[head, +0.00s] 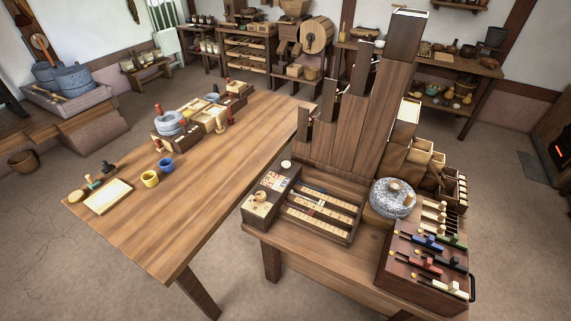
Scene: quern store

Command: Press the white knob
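A small white round knob (286,164) sits at the far end of the top of a narrow wooden box (258,212), on the left part of the near bench. I cannot tell whether the white knob is pressed. Neither of my grippers is in view.
A slotted tray (322,212), a speckled stone quern (393,198) and a dark box with coloured levers (428,264) share the bench (310,262). Tall wooden boards (360,125) rise behind. The long table (215,190) has clear space in its middle.

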